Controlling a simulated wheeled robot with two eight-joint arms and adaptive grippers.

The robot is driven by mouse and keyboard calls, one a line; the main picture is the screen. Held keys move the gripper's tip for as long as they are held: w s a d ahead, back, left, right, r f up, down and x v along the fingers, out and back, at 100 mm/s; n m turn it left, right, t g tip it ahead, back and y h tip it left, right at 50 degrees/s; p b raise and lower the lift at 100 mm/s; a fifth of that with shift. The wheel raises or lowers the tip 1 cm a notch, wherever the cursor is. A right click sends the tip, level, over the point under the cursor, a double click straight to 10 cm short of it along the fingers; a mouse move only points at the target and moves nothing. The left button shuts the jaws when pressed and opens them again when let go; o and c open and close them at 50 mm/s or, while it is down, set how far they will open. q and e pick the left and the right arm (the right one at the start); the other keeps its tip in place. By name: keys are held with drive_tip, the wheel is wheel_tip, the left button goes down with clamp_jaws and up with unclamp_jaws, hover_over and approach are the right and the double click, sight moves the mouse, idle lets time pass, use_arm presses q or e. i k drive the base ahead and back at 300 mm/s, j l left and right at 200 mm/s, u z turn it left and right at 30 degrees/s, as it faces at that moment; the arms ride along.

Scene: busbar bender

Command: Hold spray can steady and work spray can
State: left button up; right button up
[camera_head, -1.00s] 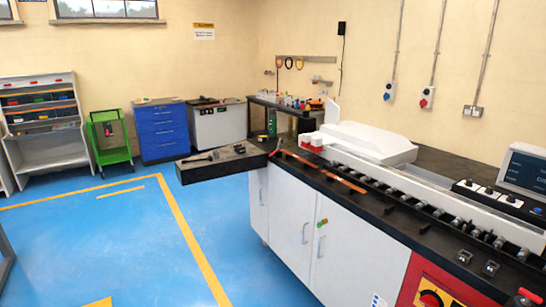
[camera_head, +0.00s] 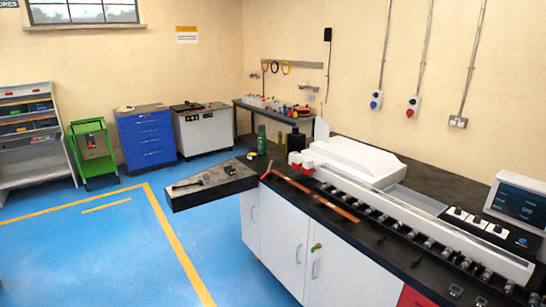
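A green can (camera_head: 262,140), which looks like the spray can, stands upright at the far end of the black-topped bender bench (camera_head: 352,235). It is small in the view and its nozzle cannot be made out. A dark bottle or can (camera_head: 296,141) stands to its right, partly hidden by red-and-white blocks (camera_head: 301,162). Neither of my grippers shows in the head view, and nothing is seen touching the green can.
A black side shelf (camera_head: 210,184) with small tools juts out left of the bench. A white machine cover (camera_head: 350,160) and a monitor (camera_head: 518,203) stand along the bench. A green trolley (camera_head: 92,150) and blue drawers (camera_head: 146,135) stand behind. The blue floor (camera_head: 100,245) is clear.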

sight(262, 135)
drive_tip(key=i+j+z, duration=0.2)
drive_tip(key=i+j, duration=0.15)
drive_tip(key=i+j+z, duration=0.15)
drive_tip(key=i+j, duration=0.15)
drive_tip(key=j, duration=0.3)
drive_tip(key=i+j+z, duration=0.2)
drive_tip(key=j, duration=0.3)
drive_tip(key=i+j+z, duration=0.2)
drive_tip(key=i+j, duration=0.15)
drive_tip(key=j, duration=0.25)
drive_tip(key=i+j+z, duration=0.15)
drive_tip(key=j, duration=0.45)
drive_tip(key=i+j+z, duration=0.2)
drive_tip(key=j, duration=0.45)
drive_tip(key=i+j+z, duration=0.2)
drive_tip(key=j, duration=0.45)
drive_tip(key=i+j+z, duration=0.15)
drive_tip(key=j, duration=0.5)
drive_tip(key=i+j+z, duration=0.1)
drive_tip(key=j+z, duration=0.2)
drive_tip(key=j, duration=0.7)
drive_tip(key=j+z, duration=0.3)
drive_tip(key=j, duration=0.7)
drive_tip(key=k+j+z, duration=0.1)
drive_tip(key=j+z, duration=0.2)
drive_tip(key=j, duration=0.7)
